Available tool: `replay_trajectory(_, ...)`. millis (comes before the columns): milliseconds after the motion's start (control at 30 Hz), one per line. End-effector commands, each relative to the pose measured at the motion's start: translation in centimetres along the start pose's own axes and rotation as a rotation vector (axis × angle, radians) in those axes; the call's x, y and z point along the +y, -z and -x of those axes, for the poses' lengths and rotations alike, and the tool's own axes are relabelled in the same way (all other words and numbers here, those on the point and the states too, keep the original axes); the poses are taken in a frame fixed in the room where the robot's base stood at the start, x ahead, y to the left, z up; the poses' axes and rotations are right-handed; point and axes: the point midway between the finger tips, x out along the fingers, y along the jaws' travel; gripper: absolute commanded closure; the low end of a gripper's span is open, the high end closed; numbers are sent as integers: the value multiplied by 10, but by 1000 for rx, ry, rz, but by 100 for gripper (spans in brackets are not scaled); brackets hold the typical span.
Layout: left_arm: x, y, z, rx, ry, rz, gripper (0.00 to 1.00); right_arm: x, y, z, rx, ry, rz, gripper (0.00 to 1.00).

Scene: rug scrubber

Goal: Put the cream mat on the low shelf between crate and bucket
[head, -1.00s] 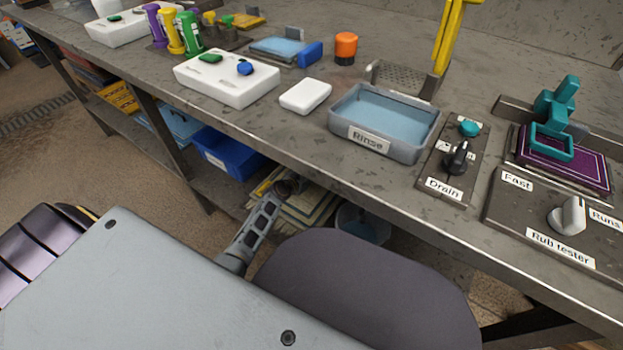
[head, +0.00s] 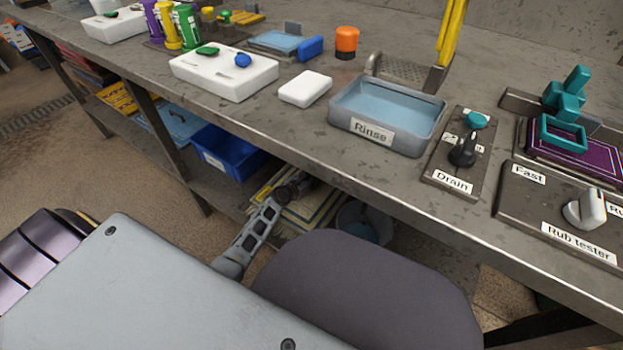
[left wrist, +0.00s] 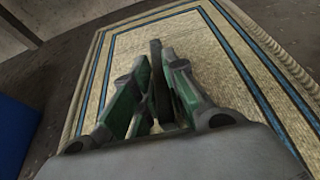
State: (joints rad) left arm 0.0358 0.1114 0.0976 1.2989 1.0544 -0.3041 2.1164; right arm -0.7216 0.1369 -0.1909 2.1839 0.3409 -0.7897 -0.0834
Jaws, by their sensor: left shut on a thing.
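The cream mat (head: 308,212), with blue stripes along its border, is under the bench at the low shelf (head: 207,184). It lies between the blue crate (head: 228,153) on the left and the grey bucket (head: 365,222) on the right. My left gripper (head: 287,192) is at the mat, partly shaded by the bench. The crate's blue side (left wrist: 14,135) shows at the left edge there. My right gripper is out of view.
The bench top (head: 300,125) overhangs the shelf, its front edge close above my left gripper. On it stand the rinse tray (head: 388,112), drain panel (head: 460,160) and rub tester (head: 565,205). A bench leg (head: 165,145) stands left of the crate.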

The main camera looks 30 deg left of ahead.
Motion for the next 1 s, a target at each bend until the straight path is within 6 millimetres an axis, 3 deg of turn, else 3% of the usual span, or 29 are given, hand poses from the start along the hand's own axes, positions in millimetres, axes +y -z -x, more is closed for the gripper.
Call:
replay_trajectory(33,0,1,0,0,0,1,85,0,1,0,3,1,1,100)
replay_trajectory(200,0,1,0,0,0,0,65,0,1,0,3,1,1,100)
replay_trajectory(667,0,-1,1,0,0,0,65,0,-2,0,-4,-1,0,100)
replay_trajectory(1000,0,-1,23,2,1,-1,65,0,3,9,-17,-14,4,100)
